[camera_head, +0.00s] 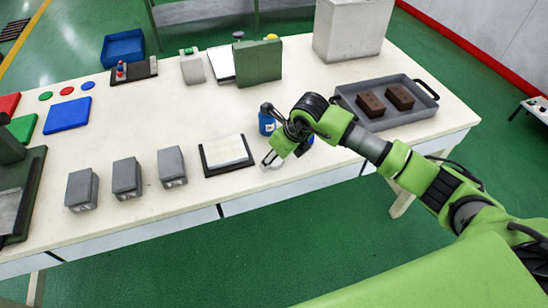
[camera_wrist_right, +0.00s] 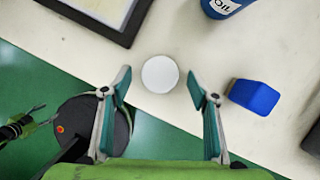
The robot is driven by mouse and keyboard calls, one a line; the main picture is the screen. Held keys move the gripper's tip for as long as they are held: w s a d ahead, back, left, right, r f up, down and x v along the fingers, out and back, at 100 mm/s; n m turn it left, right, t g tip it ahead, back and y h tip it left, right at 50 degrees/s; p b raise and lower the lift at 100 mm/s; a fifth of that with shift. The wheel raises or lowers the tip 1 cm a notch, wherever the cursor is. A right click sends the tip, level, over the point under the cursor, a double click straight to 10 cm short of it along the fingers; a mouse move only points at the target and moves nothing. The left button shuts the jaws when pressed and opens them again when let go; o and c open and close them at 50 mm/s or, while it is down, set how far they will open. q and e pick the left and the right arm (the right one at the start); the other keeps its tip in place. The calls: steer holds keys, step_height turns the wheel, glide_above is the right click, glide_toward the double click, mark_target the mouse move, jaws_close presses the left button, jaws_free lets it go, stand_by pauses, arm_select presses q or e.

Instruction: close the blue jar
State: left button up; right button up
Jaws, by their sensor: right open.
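A blue jar (camera_head: 267,124) stands on the table just behind my right gripper, and its top looks dark in the head view. In the right wrist view the jar (camera_wrist_right: 222,7) shows at the top edge with part of an "OIL" label; its top is cut off. A round white disc, which looks like a lid (camera_wrist_right: 160,74), lies near the table's front edge. My right gripper (camera_wrist_right: 161,80) is open, with its fingertips on either side of the disc and gaps on both sides. In the head view the right gripper (camera_head: 270,160) points down at the front edge. My left gripper is not in view.
A blue block (camera_wrist_right: 254,97) lies just right of the right fingers. A dark-framed pale board (camera_head: 227,152) lies to the left. A grey tray (camera_head: 388,104) with two brown bricks stands to the right. Several grey blocks stand farther left.

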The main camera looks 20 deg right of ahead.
mark_target(276, 163)
steer(key=shift+f, duration=0.2)
steer(key=c, duration=0.8)
steer(key=shift+r, duration=0.1)
steer(key=shift+w+r+b, duration=0.1)
steer(key=shift+r+b, duration=0.3)
steer(key=shift+r, duration=0.05)
steer(key=r, duration=0.1)
steer(key=r+b, duration=0.1)
steer(key=shift+s+a+r, duration=0.2)
steer(key=shift+s+r, duration=0.1)
steer(key=s+a+r+b, duration=0.1)
steer(key=s+r, duration=0.2)
steer(key=s, duration=0.1)
steer(key=s+a+r+b, duration=0.1)
steer(key=s+a+r, duration=0.1)
steer(key=s+r, duration=0.1)
steer(key=s+a+r+b, duration=0.1)
steer(key=s+r, duration=0.2)
steer(key=s, duration=0.2)
steer(key=shift+s+a+r, duration=0.2)
steer(key=shift+s+a, duration=0.1)
steer(key=shift+s, duration=0.05)
